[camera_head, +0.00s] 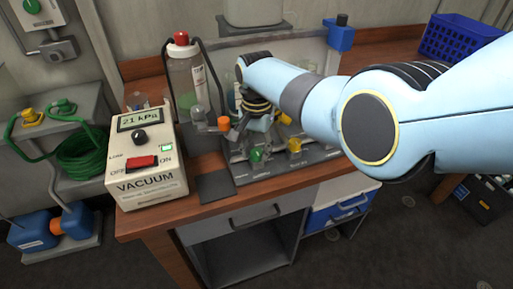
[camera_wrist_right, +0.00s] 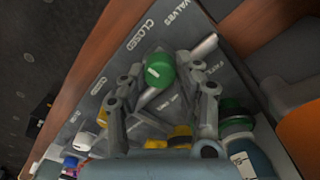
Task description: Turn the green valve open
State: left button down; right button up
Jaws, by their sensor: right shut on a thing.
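The green valve (camera_head: 257,155) shows on the grey valve panel on the bench, low in front of my right gripper (camera_head: 250,137). In the right wrist view the green valve knob (camera_wrist_right: 160,69) sits between the fingertips of my right gripper (camera_wrist_right: 158,76), which is shut on it. A white mark shows on the knob. The panel (camera_wrist_right: 200,22) carries the words "VALVES" and "CLOSED". A yellow valve (camera_head: 294,146) stands to the right of the green one. My right arm hides part of the panel. My left gripper is in neither view.
A vacuum box (camera_head: 150,165) with a 21 kPa display stands left on the wooden bench (camera_head: 140,222). A red-capped bottle (camera_head: 183,75) stands behind it. A blue crate (camera_head: 462,38) is at the back right.

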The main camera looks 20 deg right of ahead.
grip_shut()
jog(key=n+p, duration=0.1)
jog(key=n, duration=0.7)
jog(key=shift+n+p, duration=0.3)
jog(key=shift+p, duration=0.1)
jog(key=n, duration=0.9)
jog(key=shift+p, duration=0.35)
jog(key=shift+n, duration=0.3)
